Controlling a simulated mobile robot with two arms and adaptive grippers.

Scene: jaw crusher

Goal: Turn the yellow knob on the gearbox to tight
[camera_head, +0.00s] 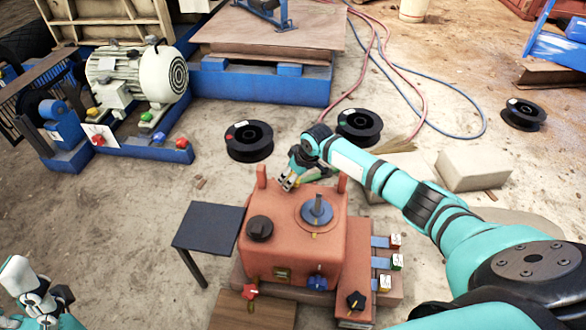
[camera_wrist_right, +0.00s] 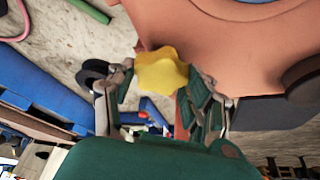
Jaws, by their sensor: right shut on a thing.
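The orange-red gearbox (camera_head: 275,208) stands at the lower middle of the head view, with a black knob (camera_head: 260,228) and a blue-grey round fitting (camera_head: 317,210) on top. My right gripper (camera_head: 289,184) reaches down at the gearbox's far side. In the right wrist view the yellow lobed knob (camera_wrist_right: 160,70) sits against the orange housing (camera_wrist_right: 235,45), between the two fingers of my right gripper (camera_wrist_right: 158,82), which is shut on it. The knob is hidden in the head view. My left gripper (camera_head: 62,294) is at the lower left, away from the gearbox; its jaws are unclear.
A small dark table (camera_head: 210,228) stands left of the gearbox. Black spools (camera_head: 249,141) and (camera_head: 359,127) lie behind it. A cream motor (camera_head: 135,75) stands at the upper left. Concrete blocks (camera_head: 475,170) and hoses (camera_head: 420,90) lie at the right. Red, blue and black knobs line the gearbox front.

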